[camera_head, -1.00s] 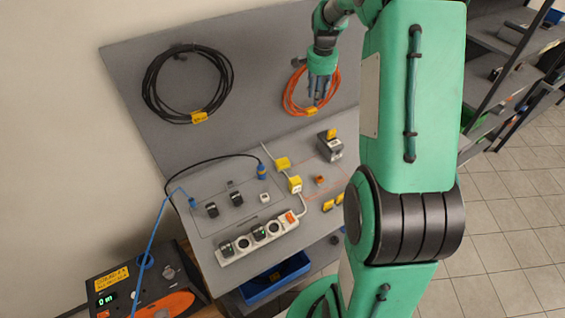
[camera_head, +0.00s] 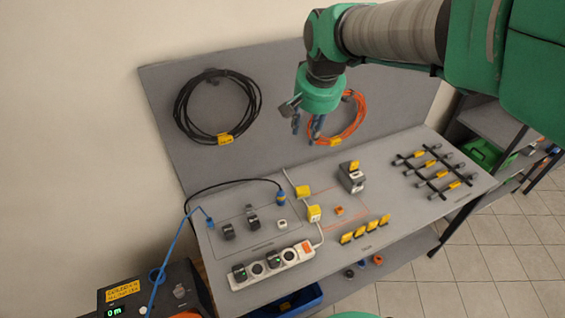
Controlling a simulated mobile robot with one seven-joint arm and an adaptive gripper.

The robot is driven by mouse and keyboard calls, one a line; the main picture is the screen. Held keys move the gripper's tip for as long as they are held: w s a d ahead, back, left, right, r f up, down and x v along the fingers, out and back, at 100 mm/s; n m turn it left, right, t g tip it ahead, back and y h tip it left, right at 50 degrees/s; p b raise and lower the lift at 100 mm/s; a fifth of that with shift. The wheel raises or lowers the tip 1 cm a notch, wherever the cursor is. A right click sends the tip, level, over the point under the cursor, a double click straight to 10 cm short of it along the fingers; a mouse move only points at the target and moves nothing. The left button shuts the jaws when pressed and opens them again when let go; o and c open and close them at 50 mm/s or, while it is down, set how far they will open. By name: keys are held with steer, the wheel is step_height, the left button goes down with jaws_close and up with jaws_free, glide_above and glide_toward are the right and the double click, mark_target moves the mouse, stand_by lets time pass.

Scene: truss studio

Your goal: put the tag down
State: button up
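My gripper (camera_head: 306,130) hangs over the back of the workbench (camera_head: 400,215), in front of the grey back panel. Its two dark fingers look spread, with no tag visible between them. Several yellow tags (camera_head: 371,226) stand in a row near the bench's front edge, well below and right of my gripper. Another yellow tag (camera_head: 353,164) sits at the top of a grey-black device (camera_head: 351,180). Which tag is meant, I cannot tell.
A white power strip (camera_head: 272,264) with plugs lies at the front left. A small orange piece (camera_head: 339,211) lies inside a red outline. A dark rack with grey rods (camera_head: 436,172) fills the right side. A blue bin (camera_head: 290,303) is below. A metered unit (camera_head: 130,290) stands lower left.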

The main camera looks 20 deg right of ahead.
steer(key=s+a+n+t, duration=0.1)
steer(key=s+a+n, duration=0.2)
steer(key=s, duration=0.6)
steer(key=s+a+n+t, duration=0.1)
steer(key=s+a+n, duration=0.2)
steer(key=s+a, duration=0.4)
steer(key=shift+s+a+f+y, duration=0.25)
steer(key=shift+s+a+y, duration=0.15)
steer(key=shift+s, duration=0.75)
steer(key=shift+f, duration=0.15)
step_height(320, 180, down, 13)
steer(key=b, duration=1.3)
steer(key=shift+f+b, duration=0.2)
steer(key=shift+b, duration=0.2)
steer(key=shift+o, duration=0.2)
stand_by(1.6)
